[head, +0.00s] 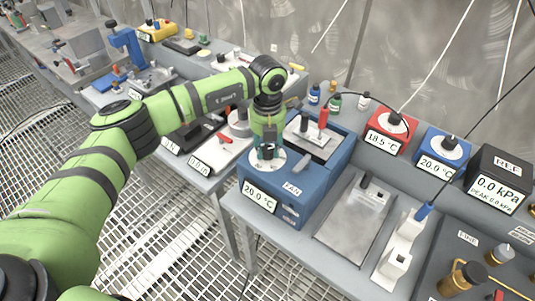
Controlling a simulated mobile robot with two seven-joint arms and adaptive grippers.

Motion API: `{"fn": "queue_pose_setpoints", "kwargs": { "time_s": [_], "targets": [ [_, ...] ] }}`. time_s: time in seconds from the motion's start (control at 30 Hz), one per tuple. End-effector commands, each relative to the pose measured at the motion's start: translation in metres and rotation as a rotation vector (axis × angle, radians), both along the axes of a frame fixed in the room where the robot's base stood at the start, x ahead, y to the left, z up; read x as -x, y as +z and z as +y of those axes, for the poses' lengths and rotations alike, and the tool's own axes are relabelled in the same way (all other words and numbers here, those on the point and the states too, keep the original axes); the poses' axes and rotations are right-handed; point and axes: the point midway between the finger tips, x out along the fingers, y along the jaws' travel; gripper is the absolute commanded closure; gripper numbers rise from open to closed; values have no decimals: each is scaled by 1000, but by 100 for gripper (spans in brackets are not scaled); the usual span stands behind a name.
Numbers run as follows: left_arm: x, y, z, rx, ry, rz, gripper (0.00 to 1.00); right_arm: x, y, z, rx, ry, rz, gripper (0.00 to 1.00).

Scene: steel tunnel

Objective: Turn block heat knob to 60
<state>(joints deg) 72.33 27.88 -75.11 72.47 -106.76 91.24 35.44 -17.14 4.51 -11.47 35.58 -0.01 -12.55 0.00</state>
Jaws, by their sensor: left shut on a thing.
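The blue heat block unit (306,205) stands on the bench in the middle of the head view. Its front display (259,197) reads 20.0 °C. A pale round dial (279,161) lies on its top near the front left. My left gripper (267,152) points down over the middle of this dial and is shut on the block heat knob. The fingers hide most of the knob, and its pointer cannot be read. My right gripper is not in view.
A FAN label (292,189) and a grey lever (305,167) sit right of the dial. A metal plate with a red-handled probe (323,118) is behind. Red (389,134) and blue (441,153) gauges and a black kPa box (497,180) stand to the right.

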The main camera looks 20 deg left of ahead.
Motion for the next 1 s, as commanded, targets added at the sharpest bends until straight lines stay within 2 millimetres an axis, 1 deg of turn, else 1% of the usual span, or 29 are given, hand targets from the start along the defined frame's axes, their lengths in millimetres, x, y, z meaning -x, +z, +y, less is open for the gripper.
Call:
{"fn": "queue_pose_setpoints", "kwargs": {
  "time_s": [0.03,0.4,0.7,1.0],
  "targets": [
    [0,-6,0,-1,-47,-2,97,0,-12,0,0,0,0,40],
    [0,-5,0,-1,-396,-1,97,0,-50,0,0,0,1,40],
    [0,-5,0,-1,-682,0,97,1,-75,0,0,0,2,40],
    [0,-4,0,-1,-967,1,97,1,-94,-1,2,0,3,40]
  ]
}}
